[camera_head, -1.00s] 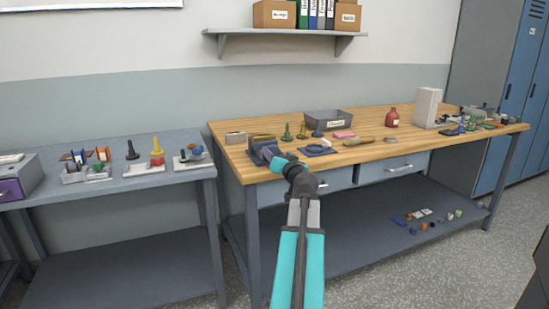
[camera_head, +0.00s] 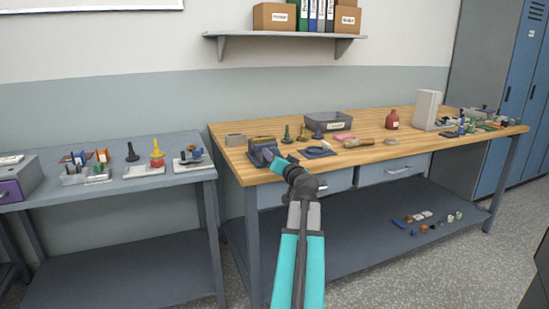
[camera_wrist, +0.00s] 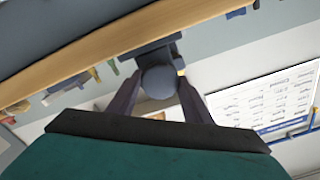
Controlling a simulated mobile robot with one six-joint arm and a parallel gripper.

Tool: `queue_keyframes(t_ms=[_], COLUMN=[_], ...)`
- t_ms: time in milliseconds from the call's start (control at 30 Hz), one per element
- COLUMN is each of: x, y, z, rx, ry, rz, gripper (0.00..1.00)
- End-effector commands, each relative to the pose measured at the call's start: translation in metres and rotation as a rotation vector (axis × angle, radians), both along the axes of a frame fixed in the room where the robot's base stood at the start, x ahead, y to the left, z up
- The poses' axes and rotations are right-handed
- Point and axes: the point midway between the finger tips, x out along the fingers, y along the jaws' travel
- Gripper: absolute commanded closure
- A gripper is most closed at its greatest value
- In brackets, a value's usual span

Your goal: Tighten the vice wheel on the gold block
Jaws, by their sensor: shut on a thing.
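The dark blue-grey vice (camera_head: 258,156) sits at the front left edge of the wooden bench. In the wrist view its round grey wheel (camera_wrist: 158,83) is between the two dark fingers of my gripper (camera_wrist: 158,100), which is shut on it. A small gold-yellow patch, likely the gold block (camera_wrist: 179,64), shows just beyond the wheel. In the head view a gold-brown bar (camera_head: 262,139) shows behind the vice; I cannot tell whether the jaws touch it. My gripper (camera_head: 276,160) reaches the vice from the front, and its fingers and the wheel are mostly hidden there.
A blue plate with a ring (camera_head: 318,152) lies right of the vice. Small green and gold pieces (camera_head: 287,134) stand behind, with a grey bin (camera_head: 341,121) at the back. A red bottle (camera_head: 392,119) stands farther right. Another table (camera_head: 110,186) stands left, past a gap.

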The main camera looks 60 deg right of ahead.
Motion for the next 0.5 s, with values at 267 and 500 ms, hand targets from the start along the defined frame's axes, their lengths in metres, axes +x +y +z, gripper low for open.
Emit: queue_keyframes(t_ms=[267, 500], x=[-0.001, -0.001], y=[-0.0012, -0.0012], z=[0.0015, 0.0015], rx=[0.001, 0.002], ry=[-0.005, -0.004], rz=[-0.004, -0.004], gripper=[0.77, 0.41])
